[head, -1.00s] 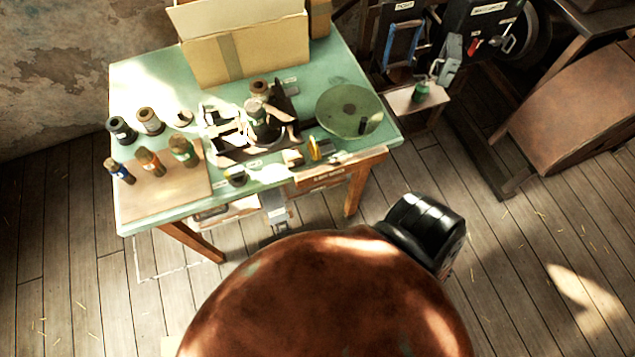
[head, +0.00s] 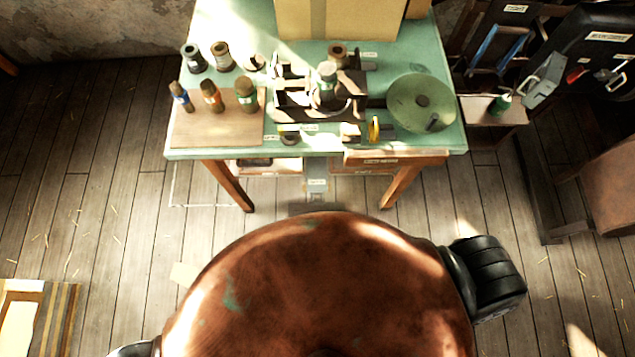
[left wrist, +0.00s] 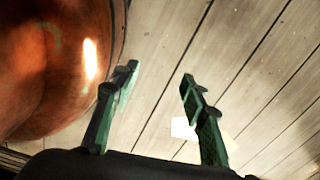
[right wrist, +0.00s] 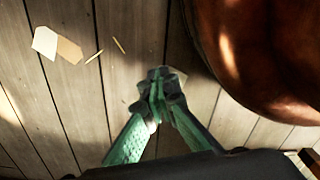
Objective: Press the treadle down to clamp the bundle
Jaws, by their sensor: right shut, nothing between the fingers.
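Under the front of the green table, a narrow grey metal piece with a pale label, which looks like the treadle (head: 316,186), reaches toward the floor. A dark plate at its lower end is partly hidden behind my body. On the table, a dark press frame (head: 350,103) holds an upright cylinder with a green label (head: 327,88); I cannot tell whether this is the bundle. My left gripper (left wrist: 160,74) is open and empty above the floorboards. My right gripper (right wrist: 157,80) is shut and empty, also over floor. Neither gripper shows in the head view.
The green table (head: 200,120) carries several bottles and spools, a round green disc (head: 421,102) and a cardboard box (head: 340,18). Its wooden front legs (head: 229,187) flank the treadle. A dark machine (head: 598,45) stands at right. A striped mat (head: 62,320) lies at lower left.

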